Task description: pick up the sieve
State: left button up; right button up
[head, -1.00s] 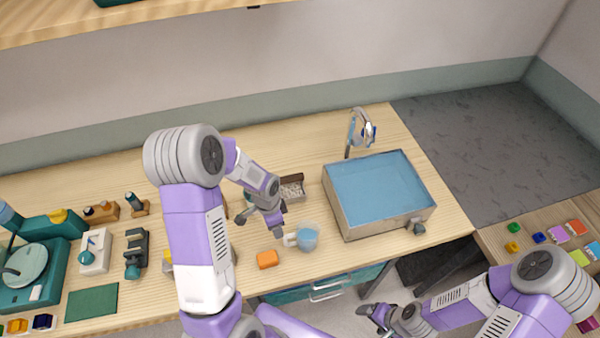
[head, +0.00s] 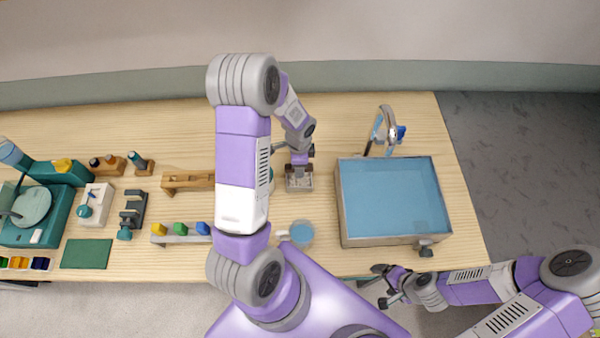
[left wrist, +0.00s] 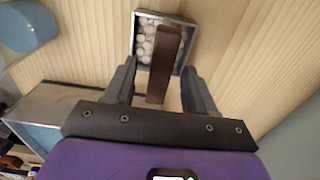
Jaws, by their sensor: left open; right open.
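The sieve (head: 299,185) is a small square metal tray holding whitish lumps, with a dark brown handle; it sits on the wooden bench left of the water basin. In the left wrist view the sieve (left wrist: 146,42) is at the top, its brown handle (left wrist: 163,75) pointing back between my fingers. My left gripper (head: 298,165) is open over the handle, one finger on each side, with gaps showing. Whether the fingers are low enough to straddle it is hard to tell. My right gripper (head: 384,286) is open and empty, in front of the bench's front edge.
A basin of blue water (head: 392,235) with a tap (head: 388,125) stands to the right. A cup of blue liquid (head: 302,233) is in front of the sieve. A wooden rack (head: 187,181) and a holder with coloured pieces (head: 180,240) are to the left, partly behind my arm.

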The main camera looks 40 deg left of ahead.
pick_arm(q)
jog(key=shift+f, duration=1.3)
jog(key=shift+c, duration=0.4)
grip_shut()
jog(key=shift+r, duration=0.15)
notch_tip(320, 180, up, 10)
jog(key=shift+f, duration=0.1)
